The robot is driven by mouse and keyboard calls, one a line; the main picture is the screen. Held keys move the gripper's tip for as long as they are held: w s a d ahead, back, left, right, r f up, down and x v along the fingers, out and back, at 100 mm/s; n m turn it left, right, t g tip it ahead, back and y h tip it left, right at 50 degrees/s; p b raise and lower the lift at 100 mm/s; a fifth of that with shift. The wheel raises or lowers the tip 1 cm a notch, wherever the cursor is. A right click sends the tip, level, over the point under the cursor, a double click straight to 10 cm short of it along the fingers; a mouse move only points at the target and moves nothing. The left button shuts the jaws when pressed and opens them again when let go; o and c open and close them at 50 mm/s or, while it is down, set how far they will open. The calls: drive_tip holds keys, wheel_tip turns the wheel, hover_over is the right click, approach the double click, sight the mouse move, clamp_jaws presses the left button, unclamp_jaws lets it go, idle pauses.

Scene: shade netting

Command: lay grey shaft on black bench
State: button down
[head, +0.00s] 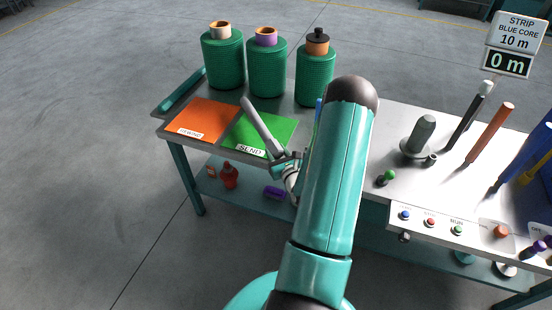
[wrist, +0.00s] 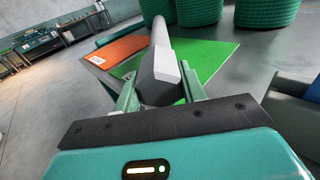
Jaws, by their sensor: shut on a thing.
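The grey shaft (head: 259,125) is long and tilted, and rises from my gripper (head: 284,160) over the green mat in the head view. In the wrist view, my gripper (wrist: 160,92) is shut on the shaft's thick dark-grey near end, and its pale length (wrist: 160,52) points away. A dark bench (wrist: 42,46) stands far off at the left of the wrist view; whether it is the black bench is unclear. A dark-edged bench (head: 464,3) is cut off at the top right of the head view. My arm hides part of the near table.
The steel-topped table (head: 381,119) holds an orange mat (head: 203,121), a green SEND mat (head: 262,133) and several green spools (head: 224,62). Black (head: 470,115) and orange (head: 490,133) rods stand at right beside a button panel (head: 432,222). Floor at left is clear.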

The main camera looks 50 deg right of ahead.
drive_tip(key=shift+w+d+f, duration=0.15)
drive_tip(key=shift+w+f, duration=0.05)
drive_tip(key=shift+f, duration=0.7)
drive_tip(key=shift+w+d+f, duration=0.1)
drive_tip(key=shift+w+f, duration=0.05)
drive_tip(key=shift+f, duration=0.75)
drive_tip(key=c, duration=0.8)
unclamp_jaws()
drive_tip(key=shift+f, duration=0.25)
drive_tip(key=shift+r, duration=0.15)
drive_tip(key=v, duration=1.2)
drive_tip(key=shift+a, duration=0.1)
